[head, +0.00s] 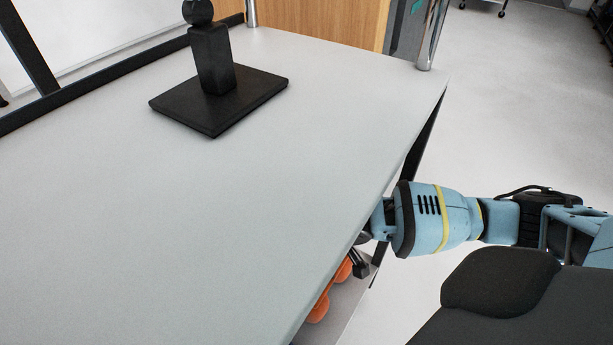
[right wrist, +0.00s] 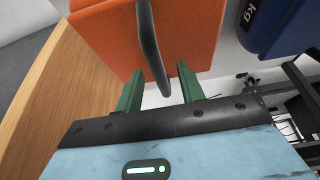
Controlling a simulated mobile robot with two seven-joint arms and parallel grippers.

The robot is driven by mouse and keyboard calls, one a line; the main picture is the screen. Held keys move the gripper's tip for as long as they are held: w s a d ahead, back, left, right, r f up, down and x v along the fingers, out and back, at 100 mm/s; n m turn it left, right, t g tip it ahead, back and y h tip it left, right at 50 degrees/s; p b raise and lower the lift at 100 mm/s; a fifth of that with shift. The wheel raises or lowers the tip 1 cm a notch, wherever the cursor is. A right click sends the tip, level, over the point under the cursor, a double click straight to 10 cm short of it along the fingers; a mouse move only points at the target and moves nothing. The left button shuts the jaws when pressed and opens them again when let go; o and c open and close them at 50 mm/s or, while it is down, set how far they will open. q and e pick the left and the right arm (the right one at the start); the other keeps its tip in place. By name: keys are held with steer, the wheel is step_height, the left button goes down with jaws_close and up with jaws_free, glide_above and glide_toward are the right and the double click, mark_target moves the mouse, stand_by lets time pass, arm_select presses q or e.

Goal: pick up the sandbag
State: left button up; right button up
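The sandbag (right wrist: 200,30) appears in the right wrist view as an orange block with a black strap handle (right wrist: 149,45) curving across it. My right gripper (right wrist: 158,80) has its two green fingers apart, with the lower end of the handle between them. I see a gap on either side of the handle, so the fingers do not appear closed on it. In the head view, my right arm reaches under the table's right edge, and the tabletop hides the gripper. Orange shapes (head: 320,305) show below that edge. My left gripper is in neither view.
A blue item (right wrist: 275,25) with white lettering is beside the orange one. A wooden panel (right wrist: 65,100) stands at left in the wrist view. The grey tabletop (head: 180,220) is mostly clear, with a black stand (head: 215,95) at the back. Open floor lies right.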

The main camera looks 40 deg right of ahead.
steer(key=shift+c, duration=0.5)
jaws_close()
stand_by(0.8)
steer(key=shift+w+r, duration=0.15)
steer(key=shift+w, duration=0.05)
